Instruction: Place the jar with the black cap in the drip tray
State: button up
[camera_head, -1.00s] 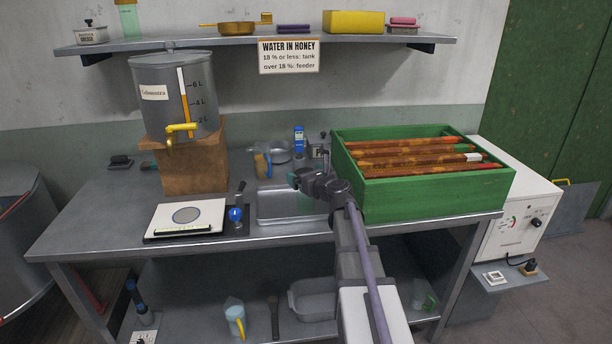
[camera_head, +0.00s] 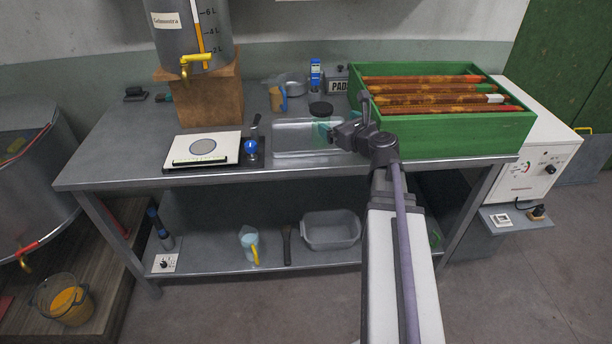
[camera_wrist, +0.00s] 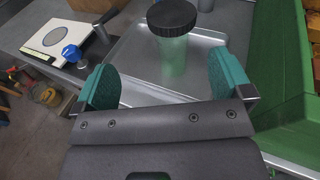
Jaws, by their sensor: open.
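The jar with the black cap (camera_head: 321,109) has a clear greenish body and appears to stand upright in the drip tray, toward its back right. In the wrist view the jar (camera_wrist: 173,52) is at the top centre, with its base over the tray floor. The drip tray (camera_head: 285,146) is a shallow metal tray on the bench; its floor and rim also show in the wrist view (camera_wrist: 128,62). My gripper (camera_head: 333,130) is at the tray's right side. In the wrist view its teal fingers (camera_wrist: 162,65) are wide apart, on the near side of the jar, with nothing gripped.
A green hive box with frames (camera_head: 450,135) stands close on the right. A scale (camera_head: 205,148) and a blue-knobbed tool (camera_head: 250,148) are left of the tray. A tank with a yellow tap (camera_head: 195,62) sits on a wooden block. A mug (camera_head: 277,99) stands behind the tray.

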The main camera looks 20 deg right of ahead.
jog(key=s+a+f+n+g+y, duration=0.25)
jog(key=a+f+n+g, duration=0.25)
jog(key=a+n, duration=0.5)
jog(key=s+a+f+n+g+y, duration=0.1)
jog(key=s+a+f+n+g, duration=0.3)
jog(key=a+n, duration=0.65)
jog(key=s+a+f+n+g+h, duration=0.3)
jog(key=s+f+n+g+h, duration=0.35)
jog(key=n, duration=0.75)
notch_tip(320, 180, up, 12)
jog(key=s+y+p, duration=0.1)
jog(key=s+p, duration=0.1)
jog(key=p, duration=0.8)
jog(key=shift+s+f+g, duration=0.2)
jog(key=shift+s+g, duration=0.05)
jog(key=shift+g, duration=0.1)
jog(key=shift+m, duration=0.25)
